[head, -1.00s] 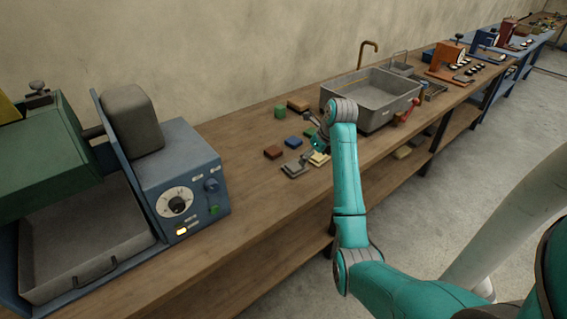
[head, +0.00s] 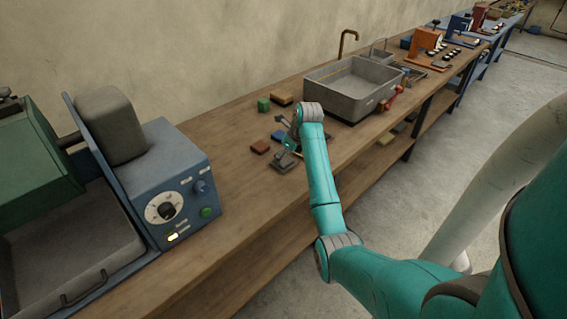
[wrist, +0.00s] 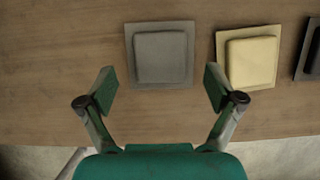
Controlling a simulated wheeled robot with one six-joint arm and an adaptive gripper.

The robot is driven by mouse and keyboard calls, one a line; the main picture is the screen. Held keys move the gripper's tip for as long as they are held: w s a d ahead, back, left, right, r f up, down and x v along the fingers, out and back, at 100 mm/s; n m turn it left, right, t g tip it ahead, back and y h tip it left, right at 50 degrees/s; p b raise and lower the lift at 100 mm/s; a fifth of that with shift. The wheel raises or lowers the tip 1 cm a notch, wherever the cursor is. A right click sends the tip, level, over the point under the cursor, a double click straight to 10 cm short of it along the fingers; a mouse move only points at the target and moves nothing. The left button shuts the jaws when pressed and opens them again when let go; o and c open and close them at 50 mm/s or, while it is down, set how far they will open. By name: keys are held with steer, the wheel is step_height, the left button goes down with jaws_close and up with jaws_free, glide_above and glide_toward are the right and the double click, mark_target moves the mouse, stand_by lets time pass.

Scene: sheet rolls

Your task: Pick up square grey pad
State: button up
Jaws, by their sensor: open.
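The square grey pad (wrist: 161,57) lies flat on a slightly larger thin grey square base on the wooden bench in the wrist view. In the head view the grey pad (head: 283,162) shows near the bench's front edge, partly hidden by my gripper. My gripper (wrist: 158,90) is open and empty. In the wrist view its fingertips appear on either side of the pad's lower part, with a gap to each side. The gripper also shows small in the head view (head: 287,147). I cannot tell its exact height above the pad.
A brown block (head: 260,147) is nearby. A grey sink (head: 352,85) and blue machine (head: 165,185) flank the area.

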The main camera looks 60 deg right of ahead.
mark_target(284, 160)
steer(key=shift+x, duration=1.55)
steer(key=c, duration=1.3)
steer(key=shift+r, duration=0.15)
